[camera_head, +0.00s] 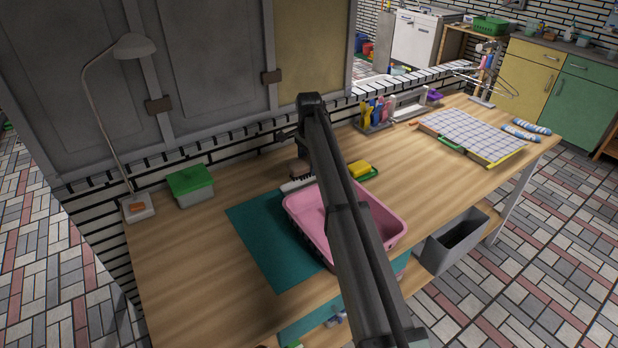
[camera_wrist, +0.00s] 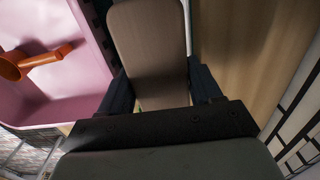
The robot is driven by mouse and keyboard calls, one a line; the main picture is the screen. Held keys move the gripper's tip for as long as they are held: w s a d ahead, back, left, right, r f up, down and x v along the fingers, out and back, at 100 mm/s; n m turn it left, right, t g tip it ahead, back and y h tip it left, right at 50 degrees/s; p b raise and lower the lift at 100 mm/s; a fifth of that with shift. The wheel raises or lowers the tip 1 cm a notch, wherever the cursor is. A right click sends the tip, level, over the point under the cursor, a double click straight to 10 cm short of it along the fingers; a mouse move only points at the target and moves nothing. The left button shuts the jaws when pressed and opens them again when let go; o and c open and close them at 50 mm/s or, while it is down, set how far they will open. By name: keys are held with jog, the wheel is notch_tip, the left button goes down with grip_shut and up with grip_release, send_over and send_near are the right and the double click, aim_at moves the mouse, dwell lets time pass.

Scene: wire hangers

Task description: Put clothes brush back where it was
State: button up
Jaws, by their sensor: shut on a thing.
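The clothes brush shows in the wrist view as a brown, rounded block (camera_wrist: 148,45) between the two dark fingers of my gripper (camera_wrist: 162,88), which is shut on it. In the head view my arm hides most of the gripper. A brown piece and a row of pale bristles (camera_head: 296,184) show just left of the arm, behind the pink basin (camera_head: 305,215); these look like the brush. The basin also shows close on the left in the wrist view (camera_wrist: 60,108). I cannot tell whether the brush touches the table.
An orange scoop (camera_wrist: 38,60) lies in the basin. The basin stands on a teal mat (camera_head: 262,245). A yellow sponge (camera_head: 359,168), a green-lidded box (camera_head: 190,185) and a lamp (camera_head: 138,208) stand nearby. Bare wood (camera_head: 190,270) lies left of the mat.

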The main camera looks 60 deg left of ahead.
aim_at(309, 160)
jog(key=shift+f, duration=2.85)
jog(key=shift+f, duration=0.15)
jog(key=o, duration=1.1)
notch_tip(309, 160, up, 12)
jog(key=shift+r, duration=0.15)
jog(key=shift+w, duration=0.1)
